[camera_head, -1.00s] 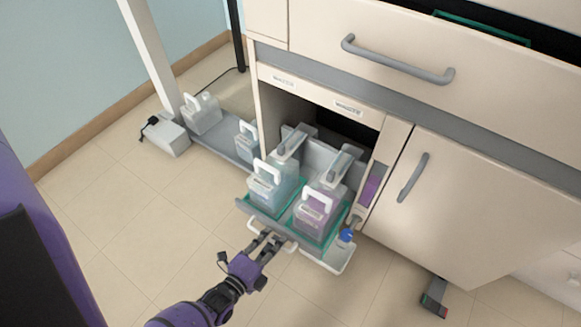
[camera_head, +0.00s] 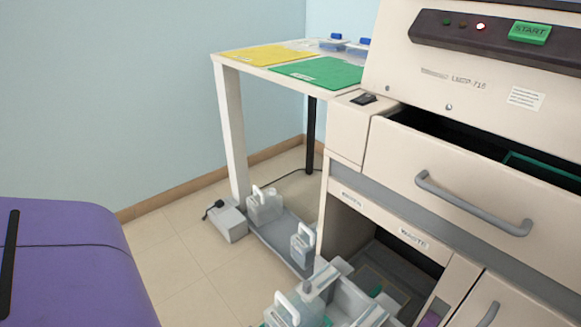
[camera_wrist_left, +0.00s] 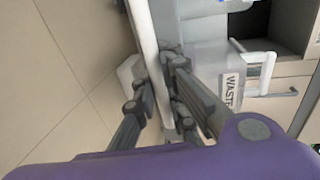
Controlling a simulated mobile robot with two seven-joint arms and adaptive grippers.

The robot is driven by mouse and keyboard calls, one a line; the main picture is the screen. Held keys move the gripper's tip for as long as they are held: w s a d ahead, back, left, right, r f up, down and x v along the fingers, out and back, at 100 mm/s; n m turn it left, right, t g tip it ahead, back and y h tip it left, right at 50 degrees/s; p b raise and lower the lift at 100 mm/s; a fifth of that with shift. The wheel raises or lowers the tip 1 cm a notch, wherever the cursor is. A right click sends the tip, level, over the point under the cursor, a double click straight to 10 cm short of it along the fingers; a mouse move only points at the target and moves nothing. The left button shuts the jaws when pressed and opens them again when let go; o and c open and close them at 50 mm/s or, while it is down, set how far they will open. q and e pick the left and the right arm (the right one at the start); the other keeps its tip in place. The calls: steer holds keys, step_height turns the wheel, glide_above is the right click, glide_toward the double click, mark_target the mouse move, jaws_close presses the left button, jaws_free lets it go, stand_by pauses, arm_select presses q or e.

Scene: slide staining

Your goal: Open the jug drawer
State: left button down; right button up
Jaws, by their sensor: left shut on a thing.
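The jug drawer stands pulled out of the lower cabinet opening. In the head view, clear jugs (camera_head: 300,312) with white handles show at the bottom edge, in front of the cabinet; the drawer's front is out of frame. In the left wrist view, my left gripper (camera_wrist_left: 162,75) is shut on the white drawer handle (camera_wrist_left: 143,32), with fingers on both sides of it. A jug with a "WASTE" label (camera_wrist_left: 229,92) stands just behind. My left gripper is outside the head view. My right gripper is in neither view.
The upper drawer with a grey handle (camera_head: 470,203) is partly open above. A cabinet door handle (camera_head: 489,314) is at the lower right. Other jugs (camera_head: 265,205) stand on a floor tray under the table (camera_head: 232,130). The tiled floor (camera_head: 185,255) is clear at the left.

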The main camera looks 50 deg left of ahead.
arm_select(q)
steer(key=c, duration=2.1)
jaws_free()
steer(key=shift+w, duration=0.1)
steer(key=v, duration=1.2)
steer(key=shift+d, duration=0.1)
